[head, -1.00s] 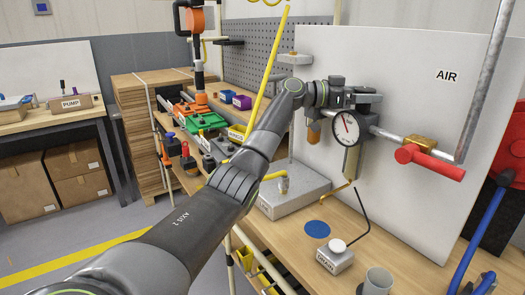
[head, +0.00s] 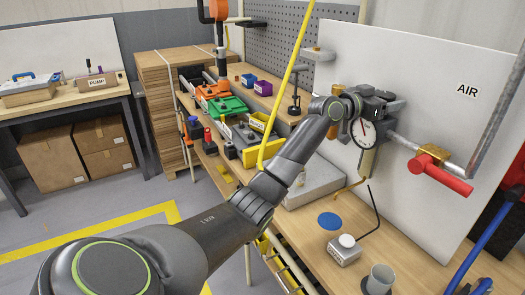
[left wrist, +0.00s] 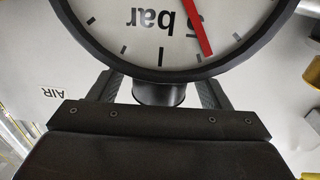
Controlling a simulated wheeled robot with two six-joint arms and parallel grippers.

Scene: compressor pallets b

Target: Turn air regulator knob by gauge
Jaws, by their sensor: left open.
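The round white pressure gauge (head: 366,134) with a black rim and red needle sits on the air pipe in front of the white AIR board. My left gripper (head: 378,103) is just above it, open, and partly covers its top. In the left wrist view the gauge face (left wrist: 150,32) fills the top, upside down, with "5 bar" readable. A short dark cylinder (left wrist: 159,94), perhaps the regulator knob, stands between the spread fingers of my left gripper (left wrist: 160,88). Contact cannot be told. The knob is hidden in the head view. My right gripper is not in view.
A red valve handle (head: 441,175) and brass fitting (head: 434,151) are on the pipe right of the gauge. A yellow hose (head: 284,85) hangs left of it. A small button box (head: 344,250), blue disc (head: 329,220) and grey cup (head: 380,279) stand on the bench below.

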